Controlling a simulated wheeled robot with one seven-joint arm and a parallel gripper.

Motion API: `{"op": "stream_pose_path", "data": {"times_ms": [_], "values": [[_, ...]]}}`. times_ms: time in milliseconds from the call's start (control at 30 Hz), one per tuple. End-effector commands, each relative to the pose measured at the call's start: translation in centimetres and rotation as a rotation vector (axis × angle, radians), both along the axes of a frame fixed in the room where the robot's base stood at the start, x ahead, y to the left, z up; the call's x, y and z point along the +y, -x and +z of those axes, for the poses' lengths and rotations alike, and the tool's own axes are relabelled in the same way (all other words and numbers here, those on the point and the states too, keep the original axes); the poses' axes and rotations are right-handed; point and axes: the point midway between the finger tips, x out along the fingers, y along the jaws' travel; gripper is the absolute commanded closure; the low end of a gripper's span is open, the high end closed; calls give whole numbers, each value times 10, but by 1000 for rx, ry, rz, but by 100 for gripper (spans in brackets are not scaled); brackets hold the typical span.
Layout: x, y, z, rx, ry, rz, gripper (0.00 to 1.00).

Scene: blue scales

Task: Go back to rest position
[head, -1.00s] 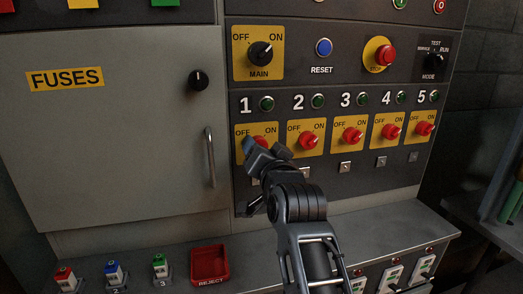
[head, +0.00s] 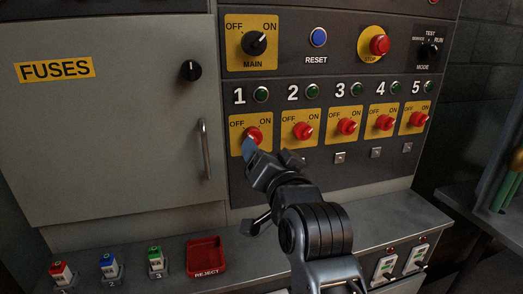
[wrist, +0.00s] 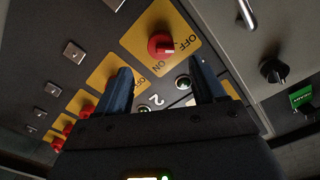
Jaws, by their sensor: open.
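My gripper (head: 268,157) is open and empty in front of the lower switch row of the control panel. In the head view its fingers are just below the red knob of switch 1 (head: 253,134), partly overlapping its yellow plate. I cannot tell if a finger touches the knob. In the wrist view my gripper (wrist: 160,88) shows two blue fingers spread apart, with nothing between them. The switch 1 knob also shows in the wrist view (wrist: 160,46), beyond the fingertips.
Several red knobs run right of it, such as switch 2 (head: 303,131). The fuse cabinet handle (head: 205,150) sticks out to the left. A shelf below carries a red reject tray (head: 205,254) and coloured blocks. A side table (head: 480,205) stands at right.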

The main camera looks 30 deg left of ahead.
Motion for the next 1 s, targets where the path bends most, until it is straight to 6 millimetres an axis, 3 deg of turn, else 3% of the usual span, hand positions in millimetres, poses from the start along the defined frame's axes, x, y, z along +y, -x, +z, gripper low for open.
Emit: {"op": "stream_pose_path", "data": {"times_ms": [667, 767, 1000], "values": [[-8, 3, -7, 2, 4, -8, 31], [-27, 4, -28, 6, 14, -33, 31], [-120, 25, -114, 7, 66, -161, 31]]}}
